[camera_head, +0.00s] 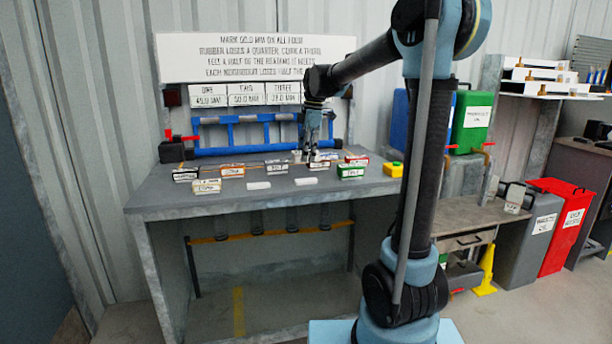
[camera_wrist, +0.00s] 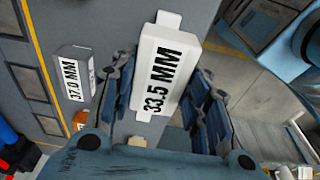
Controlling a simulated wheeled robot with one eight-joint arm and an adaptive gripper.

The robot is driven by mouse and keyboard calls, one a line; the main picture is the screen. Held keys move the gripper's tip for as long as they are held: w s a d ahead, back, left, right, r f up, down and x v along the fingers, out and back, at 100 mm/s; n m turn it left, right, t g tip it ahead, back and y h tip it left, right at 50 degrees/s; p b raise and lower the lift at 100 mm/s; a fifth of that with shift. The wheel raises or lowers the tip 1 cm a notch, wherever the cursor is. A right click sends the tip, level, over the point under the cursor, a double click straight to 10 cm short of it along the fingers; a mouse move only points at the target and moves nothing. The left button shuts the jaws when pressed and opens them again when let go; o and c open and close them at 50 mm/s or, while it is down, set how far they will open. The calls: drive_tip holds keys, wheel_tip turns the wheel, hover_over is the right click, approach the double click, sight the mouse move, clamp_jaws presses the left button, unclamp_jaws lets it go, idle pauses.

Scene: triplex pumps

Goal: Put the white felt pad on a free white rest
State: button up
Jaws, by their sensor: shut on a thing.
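My gripper (camera_head: 312,153) is over the back middle of the grey workbench (camera_head: 165,199), pointing down. In the wrist view its fingers (camera_wrist: 162,105) are shut on a white block-shaped pad labelled 33.5 MM (camera_wrist: 165,68). Small white pieces show past both ends of it; I cannot tell whether they belong to it or lie beneath. In the head view the held pad is too small to make out clearly. Two flat white rests, the left one (camera_head: 258,185) and the right one (camera_head: 306,181), lie bare near the bench's front edge.
Several labelled blocks stand on the bench, among them a green one (camera_head: 350,172) and a white-topped one (camera_head: 207,186). A block labelled 37.0 MM (camera_wrist: 73,77) lies left of the held pad. A blue rack (camera_head: 235,133) stands behind; a yellow object (camera_head: 393,169) sits right.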

sight(305, 180)
drive_tip(key=shift+f, duration=3.55)
drive_tip(key=o, duration=1.1)
drive_tip(key=shift+c, duration=0.2)
drive_tip(key=r, duration=0.4)
drive_tip(key=d+r, duration=0.1)
drive_tip(key=r, duration=0.7)
drive_tip(key=shift+w+d, duration=0.15)
drive_tip(key=shift+d, duration=0.25)
